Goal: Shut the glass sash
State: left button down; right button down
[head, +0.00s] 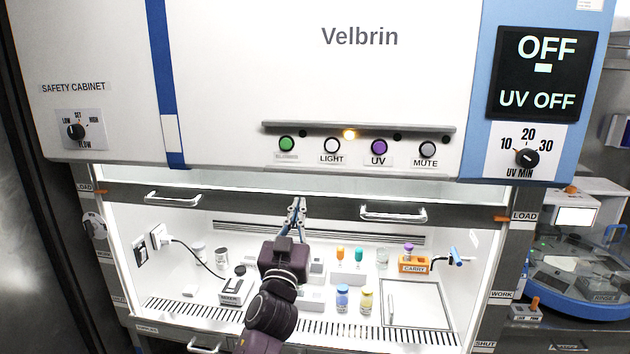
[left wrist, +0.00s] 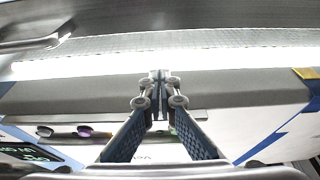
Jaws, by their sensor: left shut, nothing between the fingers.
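The glass sash (head: 255,179) of the safety cabinet is raised, with its dark lower rail (head: 335,211) level with the LOAD labels and the work opening uncovered below. The rail carries a left handle (head: 172,199) and a right handle (head: 393,215). My left gripper (head: 297,204) reaches up from below and appears in front of the rail, between the two handles; I cannot tell whether it touches. In the left wrist view its fingertips (left wrist: 160,78) are together with nothing between them, and a metal handle (left wrist: 35,43) shows at the upper left. My right gripper is not in view.
Inside the lit cabinet stand several bottles, an orange CARRY rack (head: 414,264), a mixer (head: 233,290) and a tray (head: 416,304). WORK (head: 502,295) and SHUT (head: 486,344) labels lie lower on the right frame. A blue-rimmed machine (head: 575,290) stands at right.

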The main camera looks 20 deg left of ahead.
aim_at(307, 188)
pick_arm(q)
jog(key=x, duration=1)
jog(key=shift+a, duration=0.1)
jog(key=shift+s+f+b, duration=0.2)
jog(key=shift+f+b, duration=0.75)
jog(key=shift+b, duration=0.05)
jog(key=shift+s+f+b, duration=0.15)
jog(key=shift+f+b, duration=0.2)
jog(key=shift+f, duration=0.4)
jog(key=shift+w+f+b, duration=0.3)
jog(key=shift+f+b, duration=0.1)
jog(key=shift+b, duration=0.05)
jog(key=shift+s, duration=0.1)
